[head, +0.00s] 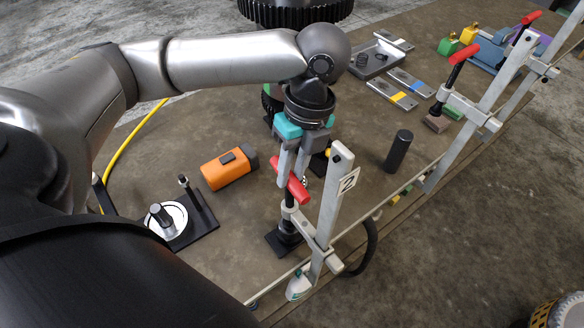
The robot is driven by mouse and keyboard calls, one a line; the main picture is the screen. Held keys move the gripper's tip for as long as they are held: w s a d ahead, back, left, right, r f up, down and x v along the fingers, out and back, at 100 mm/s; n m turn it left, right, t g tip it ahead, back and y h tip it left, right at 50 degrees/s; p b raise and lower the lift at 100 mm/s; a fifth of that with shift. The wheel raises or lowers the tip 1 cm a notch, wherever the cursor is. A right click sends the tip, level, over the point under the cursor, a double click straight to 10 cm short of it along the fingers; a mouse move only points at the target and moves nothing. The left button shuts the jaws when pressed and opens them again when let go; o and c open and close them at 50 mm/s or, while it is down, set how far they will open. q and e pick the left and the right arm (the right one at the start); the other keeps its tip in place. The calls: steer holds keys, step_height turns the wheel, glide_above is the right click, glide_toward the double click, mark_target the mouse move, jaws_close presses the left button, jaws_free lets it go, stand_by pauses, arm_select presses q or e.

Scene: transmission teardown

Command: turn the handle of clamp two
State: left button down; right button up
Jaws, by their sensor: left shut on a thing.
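Clamp two (331,205) stands at the near edge of the table, with a grey bar and a label reading 2. Its red handle (292,181) lies tilted across the top of its screw, just left of the bar. My left gripper (292,172) comes down from above, with teal and grey parts at its wrist. Its fingers are shut on the red handle. The clamp's lower screw and black foot (284,240) stand below the handle. The fingertips are partly hidden by the handle. My right gripper is not in view.
An orange block (228,167) lies left of the clamp. A black plate with a white disc (172,219) lies further left. A black cylinder (398,150) stands to the right. Another red-handled clamp (463,52) is further back on the right edge.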

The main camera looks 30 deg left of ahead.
arm_select(q)
steer(key=n+h, duration=0.1)
steer(key=n, duration=0.3)
steer(key=shift+a+n, duration=0.1)
steer(key=shift+n, duration=0.3)
steer(key=n, duration=0.4)
steer(key=shift+a+h, duration=0.1)
steer(key=shift+h, duration=0.3)
steer(key=n, duration=0.5)
steer(key=shift+a+h, duration=0.1)
steer(key=shift+h, duration=0.3)
steer(key=n+t, duration=0.1)
steer(key=n, duration=0.3)
steer(key=shift+s+n, duration=0.1)
steer(key=shift+n, duration=0.3)
steer(key=c, duration=0.7)
jaws_free()
steer(key=shift+a+r, duration=0.1)
